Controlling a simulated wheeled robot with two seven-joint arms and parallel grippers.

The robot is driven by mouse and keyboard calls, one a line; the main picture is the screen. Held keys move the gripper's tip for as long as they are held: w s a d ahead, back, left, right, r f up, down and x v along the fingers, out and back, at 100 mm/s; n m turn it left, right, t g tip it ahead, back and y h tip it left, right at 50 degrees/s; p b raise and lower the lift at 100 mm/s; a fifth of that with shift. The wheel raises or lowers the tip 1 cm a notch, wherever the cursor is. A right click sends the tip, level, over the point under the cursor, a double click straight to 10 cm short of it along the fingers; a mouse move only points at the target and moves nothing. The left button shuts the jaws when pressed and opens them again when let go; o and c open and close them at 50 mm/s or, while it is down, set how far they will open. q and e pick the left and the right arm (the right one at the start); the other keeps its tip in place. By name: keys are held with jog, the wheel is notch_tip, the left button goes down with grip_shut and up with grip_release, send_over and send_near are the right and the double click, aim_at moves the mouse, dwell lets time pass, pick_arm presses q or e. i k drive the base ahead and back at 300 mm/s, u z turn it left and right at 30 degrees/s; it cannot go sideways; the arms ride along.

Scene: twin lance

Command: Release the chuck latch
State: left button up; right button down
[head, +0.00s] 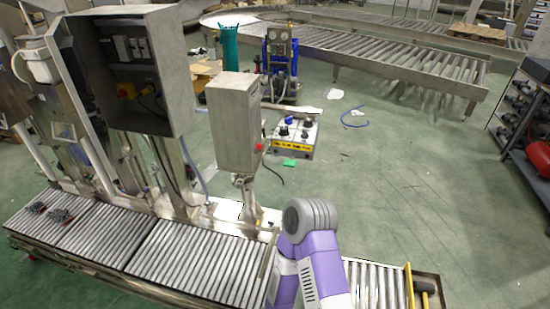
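No chuck or latch can be made out in the head view. Neither of my grippers shows. A purple and grey arm part of mine (312,250) rises from the bottom edge, right of centre, and covers part of the roller conveyor (195,262) behind it. No gripper fingers are visible on it.
An open grey cabinet (160,70) and a smaller grey box (233,125) stand beyond the conveyor. A control panel (294,138) with knobs is right of them. Another roller conveyor (400,66) runs across the back. A shelf rack (525,115) stands right. The green floor (430,190) is mostly clear.

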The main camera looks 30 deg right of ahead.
aim_at(259, 147)
jog(key=i, duration=0.45)
jog(key=z, duration=1.25)
jog(key=i, duration=0.4)
jog(key=u, duration=0.15)
